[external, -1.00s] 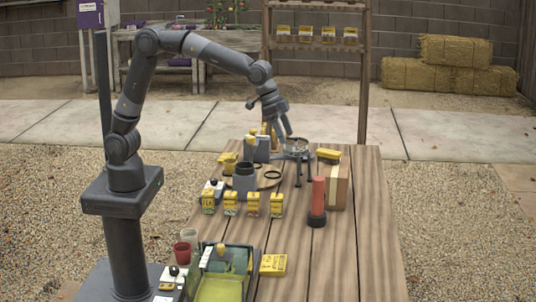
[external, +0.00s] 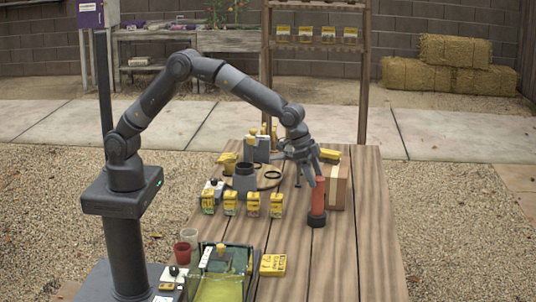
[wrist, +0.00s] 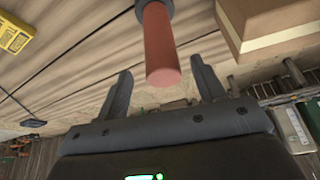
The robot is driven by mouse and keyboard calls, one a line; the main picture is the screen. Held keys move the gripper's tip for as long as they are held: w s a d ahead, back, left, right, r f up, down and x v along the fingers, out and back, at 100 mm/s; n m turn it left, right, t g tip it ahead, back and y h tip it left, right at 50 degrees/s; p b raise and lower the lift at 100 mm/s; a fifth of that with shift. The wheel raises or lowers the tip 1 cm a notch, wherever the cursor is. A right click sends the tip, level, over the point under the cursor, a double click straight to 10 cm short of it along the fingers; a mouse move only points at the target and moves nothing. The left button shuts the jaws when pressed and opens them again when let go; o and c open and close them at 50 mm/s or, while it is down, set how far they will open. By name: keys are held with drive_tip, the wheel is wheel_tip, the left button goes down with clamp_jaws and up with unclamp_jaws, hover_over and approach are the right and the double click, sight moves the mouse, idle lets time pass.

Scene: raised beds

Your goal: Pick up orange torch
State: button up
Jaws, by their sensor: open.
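The orange torch (external: 318,203) stands upright on the wooden table, its dark wide end down on the boards. It also shows in the wrist view (wrist: 161,50), with its orange end toward my gripper. My gripper (external: 314,178) is open just above and at the top of the torch in the external view. In the wrist view the two fingers of my gripper (wrist: 163,85) stand apart, one on each side of the torch's orange end. No contact between finger and torch is visible there.
A cardboard box (external: 338,187) stands close on the torch's right, with a yellow item (external: 330,154) near its top. Several yellow packets (external: 253,204) stand to the left. A grey container (external: 245,177) is on a round board. The table in front of the torch is clear.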

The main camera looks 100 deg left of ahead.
sight(320, 186)
drive_tip(key=x, duration=0.5)
drive_tip(key=shift+w+a+r, duration=0.1)
drive_tip(key=shift+w, duration=0.1)
drive_tip(key=shift+c, duration=0.4)
clamp_jaws()
